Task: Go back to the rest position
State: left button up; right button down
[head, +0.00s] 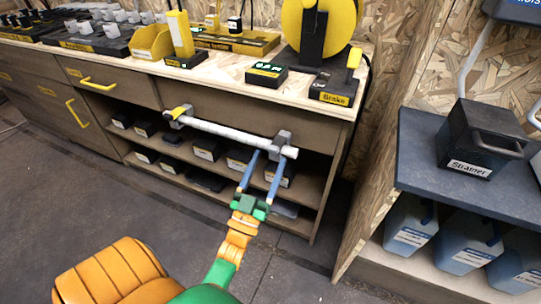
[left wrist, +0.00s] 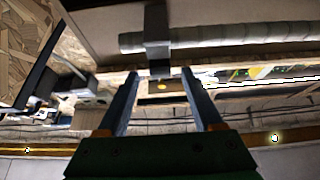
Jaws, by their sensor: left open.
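My left gripper (head: 263,171) reaches up from the bottom of the head view, green and orange with two blue fingers. The fingers are apart, with nothing visible between them. In the head view the fingertips are close to the right end of a white bar (head: 225,132) on the front of the workbench. I cannot tell whether they touch it. The left wrist view shows the open fingers (left wrist: 163,78) and the white bar (left wrist: 220,33) with its grey bracket beyond them. My right gripper is not in view.
The workbench (head: 215,72) carries a yellow wheel (head: 291,25), a brake lever box (head: 334,88) and a yellow bin (head: 151,42). Shelves below hold several dark boxes. At the right, a shelf (head: 425,150) holds a black Strainer box (head: 480,138) above blue containers (head: 410,226). Grey floor lies in front.

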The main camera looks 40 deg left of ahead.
pick_arm(q)
jog(key=v, duration=0.4)
jog(key=shift+s+f, duration=0.1)
jog(key=shift+s, duration=0.25)
